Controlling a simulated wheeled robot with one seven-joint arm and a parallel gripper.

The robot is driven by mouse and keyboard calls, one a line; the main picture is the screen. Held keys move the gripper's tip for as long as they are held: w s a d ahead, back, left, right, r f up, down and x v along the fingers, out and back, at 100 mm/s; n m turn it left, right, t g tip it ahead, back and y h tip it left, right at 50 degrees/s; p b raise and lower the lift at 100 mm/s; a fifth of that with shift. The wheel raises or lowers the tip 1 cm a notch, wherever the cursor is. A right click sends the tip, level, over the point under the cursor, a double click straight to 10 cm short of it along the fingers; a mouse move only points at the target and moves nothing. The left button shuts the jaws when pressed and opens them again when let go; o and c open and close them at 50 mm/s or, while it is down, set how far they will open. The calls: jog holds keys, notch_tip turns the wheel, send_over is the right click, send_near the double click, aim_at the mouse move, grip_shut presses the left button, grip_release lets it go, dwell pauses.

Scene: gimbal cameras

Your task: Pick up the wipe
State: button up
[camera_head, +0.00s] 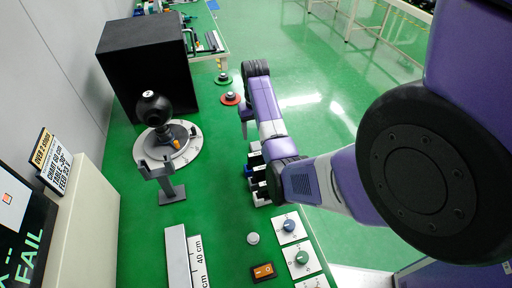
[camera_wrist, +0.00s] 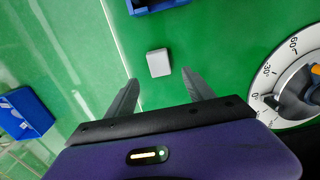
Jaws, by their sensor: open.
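A small pale grey-white block-like square, which I take to be the wipe (camera_wrist: 158,63), lies on the green table top in the wrist view. My gripper (camera_wrist: 160,77) is open and empty. Its two dark fingers are apart, and the square shows just beyond and between their tips. I cannot tell how high the fingers are above the table. In the head view, my gripper (camera_head: 244,125) points down over the table's right edge area, and I cannot make out the square there.
A round angle dial (camera_wrist: 296,85) with a black ball-shaped device (camera_head: 154,107) is close by. A blue bin (camera_wrist: 150,4) lies beyond the square. A grey stand (camera_head: 172,192), a black box (camera_head: 150,62) and red and green buttons (camera_head: 230,98) are also on the table.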

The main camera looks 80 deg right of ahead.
jog(key=f, duration=0.4)
jog(key=f+p, duration=0.1)
jog(key=f, duration=0.1)
jog(key=shift+s+a+f, duration=0.15)
jog(key=shift+a+f, duration=0.05)
jog(key=shift+a, duration=0.15)
grip_shut()
jog(key=shift+r, duration=0.15)
notch_tip(320, 180, up, 15)
jog(key=p, duration=0.4)
notch_tip(320, 180, up, 5)
jog(key=p, duration=0.1)
send_over(256, 145)
jog(key=shift+a, duration=0.1)
dwell(0.4)
